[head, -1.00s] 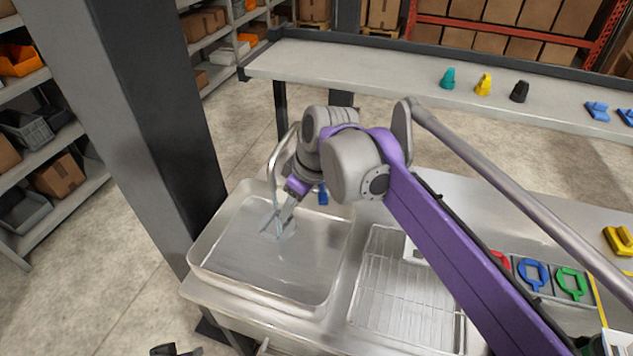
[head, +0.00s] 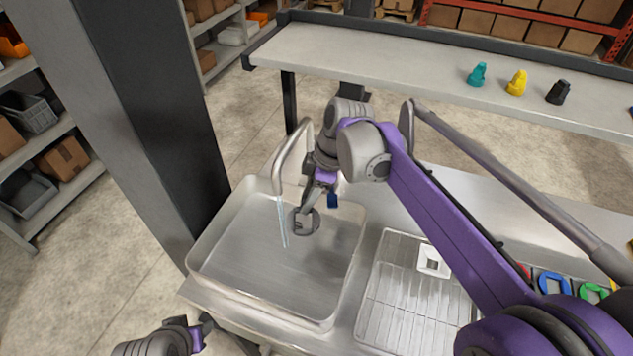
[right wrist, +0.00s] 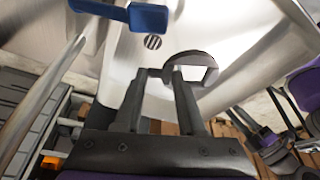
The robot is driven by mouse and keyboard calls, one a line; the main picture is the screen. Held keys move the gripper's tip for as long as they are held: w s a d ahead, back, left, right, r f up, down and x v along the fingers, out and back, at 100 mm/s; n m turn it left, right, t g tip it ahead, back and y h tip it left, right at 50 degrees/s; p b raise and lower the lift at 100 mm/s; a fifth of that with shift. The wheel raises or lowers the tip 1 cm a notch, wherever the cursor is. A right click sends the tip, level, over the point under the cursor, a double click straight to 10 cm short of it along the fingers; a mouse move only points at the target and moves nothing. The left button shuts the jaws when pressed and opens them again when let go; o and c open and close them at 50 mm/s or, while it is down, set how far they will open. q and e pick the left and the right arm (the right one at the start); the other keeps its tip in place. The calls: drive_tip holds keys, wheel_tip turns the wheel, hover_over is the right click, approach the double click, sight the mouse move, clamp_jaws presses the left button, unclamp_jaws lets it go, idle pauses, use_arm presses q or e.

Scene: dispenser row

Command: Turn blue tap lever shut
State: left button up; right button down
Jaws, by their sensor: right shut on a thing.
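The blue tap lever (head: 333,199) hangs beside the tap, just right of my right gripper; it shows large at the top of the right wrist view (right wrist: 135,14). The tap's curved metal spout (head: 283,152) stands over the sink (head: 225,285), and a thin water stream (head: 282,222) falls from it. My right gripper (head: 308,205) is over the sink, right of the stream. In the right wrist view its fingers (right wrist: 160,78) are shut on a dark ring-shaped piece (right wrist: 185,56), apart from the lever. My left gripper (head: 193,338) is low at the left, its fingers unclear.
A wire drying rack (head: 405,310) with a white square piece (head: 433,262) lies right of the sink. Blue (head: 553,284) and green (head: 592,292) ring-shaped pieces are further right, partly behind my arm. A dark pillar (head: 150,130) stands left. A back shelf (head: 400,75) holds small coloured nozzles.

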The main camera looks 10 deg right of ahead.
sight(331, 193)
drive_tip(key=d, duration=0.1)
drive_tip(key=d+f, duration=0.1)
drive_tip(key=d, duration=0.1)
drive_tip(key=shift+s+d+f+p, duration=0.15)
drive_tip(key=shift+s+d+p, duration=0.05)
drive_tip(key=shift+s+p, duration=0.15)
drive_tip(key=shift+d, duration=0.1)
